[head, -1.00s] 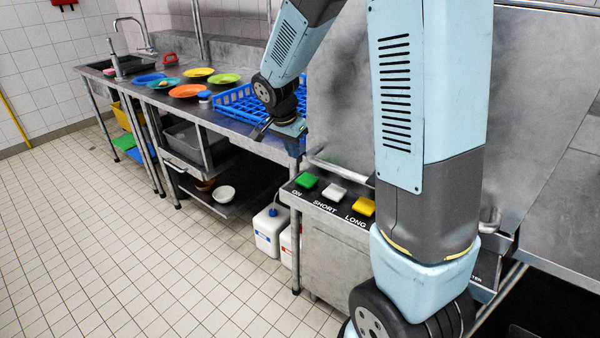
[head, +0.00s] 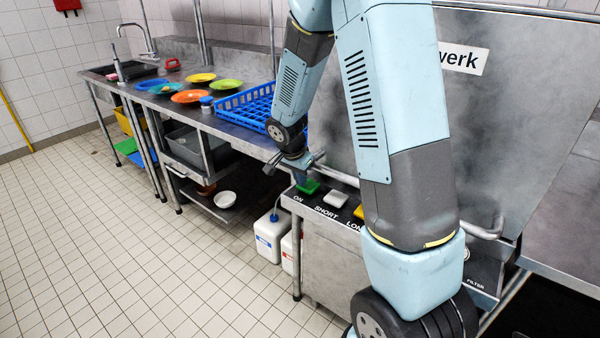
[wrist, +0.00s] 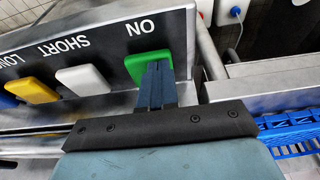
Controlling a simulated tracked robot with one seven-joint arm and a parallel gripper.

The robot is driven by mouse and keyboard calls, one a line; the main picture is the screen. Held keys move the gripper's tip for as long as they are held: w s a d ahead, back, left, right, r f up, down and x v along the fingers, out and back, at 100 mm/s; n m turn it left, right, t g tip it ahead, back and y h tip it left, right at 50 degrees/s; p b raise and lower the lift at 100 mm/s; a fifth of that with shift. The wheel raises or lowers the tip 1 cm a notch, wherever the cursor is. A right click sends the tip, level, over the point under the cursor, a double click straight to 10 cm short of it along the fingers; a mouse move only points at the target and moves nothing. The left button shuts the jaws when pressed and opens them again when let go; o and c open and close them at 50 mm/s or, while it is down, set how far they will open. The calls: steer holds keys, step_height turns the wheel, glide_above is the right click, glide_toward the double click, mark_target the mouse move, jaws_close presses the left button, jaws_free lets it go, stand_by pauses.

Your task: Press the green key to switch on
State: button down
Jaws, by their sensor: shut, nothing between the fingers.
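The green key (head: 309,187) sits on the dark panel above the label ON, at the left end of a row of keys. It also shows in the wrist view (wrist: 143,62), partly covered by my fingers. My gripper (wrist: 158,68) is shut and empty, with its fingertips over the lower right part of the green key. In the head view my gripper (head: 303,180) points down at the green key. I cannot tell whether the fingertips touch the key or are just above it.
A white key (head: 336,198) marked SHORT and a yellow key (head: 358,211) marked LONG are beside the green one. A metal bar (head: 340,175) runs behind the keys. A blue rack (head: 245,105) and colored plates stand on the counter to the left.

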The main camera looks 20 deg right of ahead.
steer(key=shift+f, duration=0.15)
steer(key=shift+s+f, duration=0.25)
steer(key=shift+f, duration=0.55)
steer(key=shift+s+f, duration=0.15)
steer(key=shift+s, duration=0.05)
steer(key=shift+d, duration=0.1)
steer(key=shift+w+r, duration=0.15)
steer(key=shift+r, duration=0.65)
steer(key=v, duration=0.7)
steer(key=shift+a+r, duration=0.15)
steer(key=shift+a, duration=0.2)
steer(key=shift+w, duration=0.1)
